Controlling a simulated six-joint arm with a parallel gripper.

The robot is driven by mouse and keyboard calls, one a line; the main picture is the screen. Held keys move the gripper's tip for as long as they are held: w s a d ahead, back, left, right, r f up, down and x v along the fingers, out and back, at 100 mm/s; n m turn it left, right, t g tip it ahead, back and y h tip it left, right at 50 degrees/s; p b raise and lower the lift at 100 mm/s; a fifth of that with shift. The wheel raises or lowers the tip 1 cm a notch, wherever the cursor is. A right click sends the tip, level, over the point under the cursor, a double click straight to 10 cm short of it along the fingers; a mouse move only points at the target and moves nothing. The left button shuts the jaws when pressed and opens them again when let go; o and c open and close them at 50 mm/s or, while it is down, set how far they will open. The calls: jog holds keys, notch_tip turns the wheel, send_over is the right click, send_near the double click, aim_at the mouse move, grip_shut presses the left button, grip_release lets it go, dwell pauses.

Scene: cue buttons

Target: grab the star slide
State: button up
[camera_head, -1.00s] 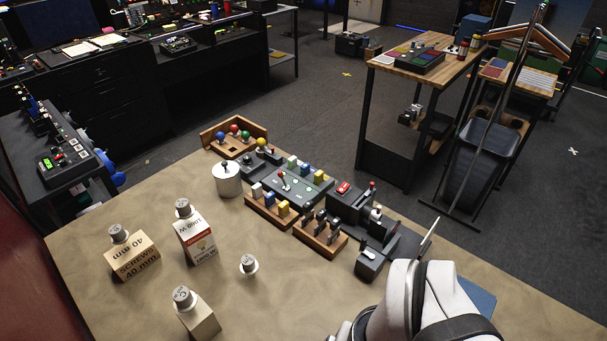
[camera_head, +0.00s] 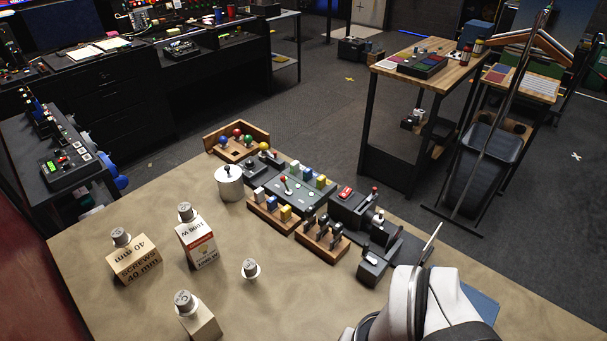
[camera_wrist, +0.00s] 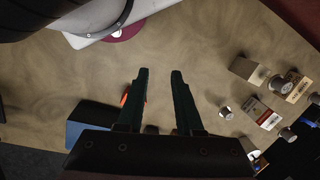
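No star marking can be made out, so I cannot tell which thing is the star slide. Small control blocks stand in a cluster on the tan table (camera_head: 310,300) in the head view. A wooden block with dark upright levers (camera_head: 322,240), a wooden block with white, blue and yellow pieces (camera_head: 271,211), a dark green panel (camera_head: 300,190) and a dark block with a red button (camera_head: 346,193) are among them. My gripper (camera_wrist: 160,72) is open and empty in the wrist view, with bare table between its fingertips. Its fingers do not show in the head view.
Several silver-knobbed pieces stand at the table's left, among them a screws box (camera_head: 134,262) and a white box (camera_head: 197,247). A silver canister (camera_head: 229,183) stands behind. The table's front middle is clear. A blue thing (camera_wrist: 85,122) lies near my gripper's left.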

jog(key=w+d+m+h, duration=0.1)
jog(key=w+d+h, duration=0.3)
jog(key=w, duration=0.3)
jog(key=w+d+m+h, duration=0.2)
jog(key=w+d+h, duration=0.15)
jog(key=w, duration=0.45)
jog(key=t+h, duration=0.4)
jog(key=t, duration=0.6)
send_over(306, 214)
notch_tip(306, 214, down, 7)
notch_tip(306, 214, down, 8)
jog(key=shift+d+r, duration=0.1)
jog(key=x, duration=0.4)
jog(key=shift+w+d, duration=0.1)
jog(key=shift+d, duration=0.1)
grip_shut()
